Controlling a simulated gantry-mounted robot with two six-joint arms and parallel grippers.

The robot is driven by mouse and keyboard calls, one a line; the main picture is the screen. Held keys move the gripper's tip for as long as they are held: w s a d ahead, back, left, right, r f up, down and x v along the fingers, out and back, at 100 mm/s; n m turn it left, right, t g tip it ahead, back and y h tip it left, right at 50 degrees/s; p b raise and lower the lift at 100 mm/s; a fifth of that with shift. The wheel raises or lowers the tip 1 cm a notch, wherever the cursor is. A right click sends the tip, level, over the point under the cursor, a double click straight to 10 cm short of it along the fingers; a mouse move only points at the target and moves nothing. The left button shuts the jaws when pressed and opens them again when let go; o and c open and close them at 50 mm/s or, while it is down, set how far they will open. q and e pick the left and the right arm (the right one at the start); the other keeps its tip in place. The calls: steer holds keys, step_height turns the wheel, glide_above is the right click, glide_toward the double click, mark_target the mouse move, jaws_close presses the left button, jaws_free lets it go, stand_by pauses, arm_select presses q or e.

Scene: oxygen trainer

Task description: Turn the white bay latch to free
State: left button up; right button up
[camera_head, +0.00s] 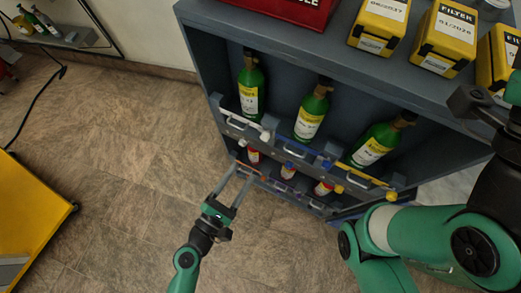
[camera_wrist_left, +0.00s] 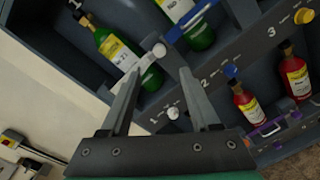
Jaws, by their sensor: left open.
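The white bay latch is on the front rail of the leftmost bay of a grey cabinet. Its white end (camera_head: 265,135) shows in the head view, and its white handle (camera_wrist_left: 151,68) lies slanted in the left wrist view. My left gripper (camera_head: 241,172) is open and empty, below and in front of that bay. In the left wrist view its two fingers (camera_wrist_left: 158,82) stand apart, with the latch between and beyond the tips. I cannot tell if a finger touches it. My right arm is at the right edge, and its jaws cannot be made out.
Green bottles (camera_head: 310,113) stand in the upper bays. Blue (camera_wrist_left: 190,22) and yellow (camera_head: 363,178) latches mark the other bays. Red bottles (camera_wrist_left: 245,103) sit in the row below. Yellow filter boxes (camera_head: 447,38) and a red case stand on top.

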mark_target(264, 139)
arm_select(q)
steer(key=x, duration=1.2)
steer(key=shift+b, duration=0.4)
jaws_close()
